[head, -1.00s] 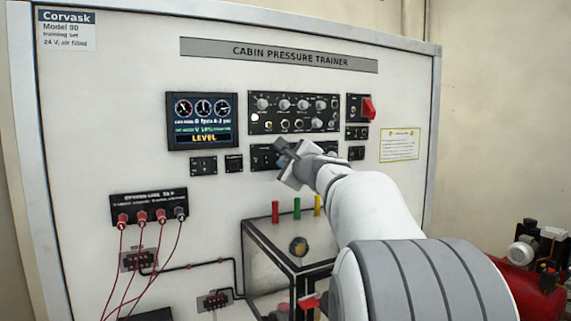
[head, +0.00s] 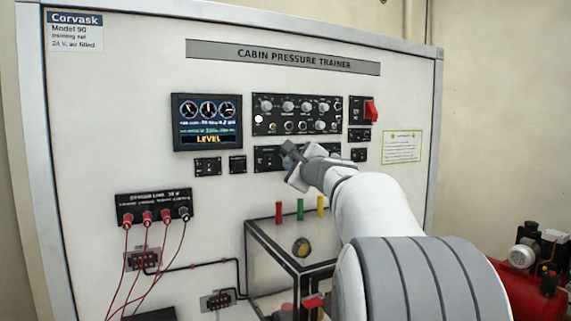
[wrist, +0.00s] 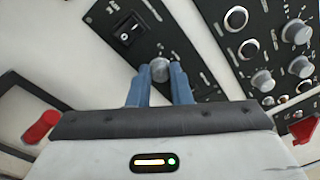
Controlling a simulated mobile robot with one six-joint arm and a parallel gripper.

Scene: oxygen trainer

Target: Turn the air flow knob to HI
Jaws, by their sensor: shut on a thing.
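In the wrist view, a round grey knob (wrist: 160,69) sits on a black panel strip, beside a black rocker switch (wrist: 128,32). My gripper (wrist: 158,74) has its two blue-grey fingers on either side of this knob and is shut on it. The lettering around the knob is too small to read, so I cannot tell its setting or confirm its name. In the head view, my gripper (head: 291,160) is at the lower black strip (head: 265,158) under the main knob panel (head: 296,114). My gripper and wrist hide much of that strip.
The main panel holds several knobs close above my gripper. A red switch (head: 371,111) is to the right, and a lit screen (head: 207,121) is to the left. Below stand a glass-sided box (head: 268,270) with coloured posts and red leads (head: 141,265) at the left.

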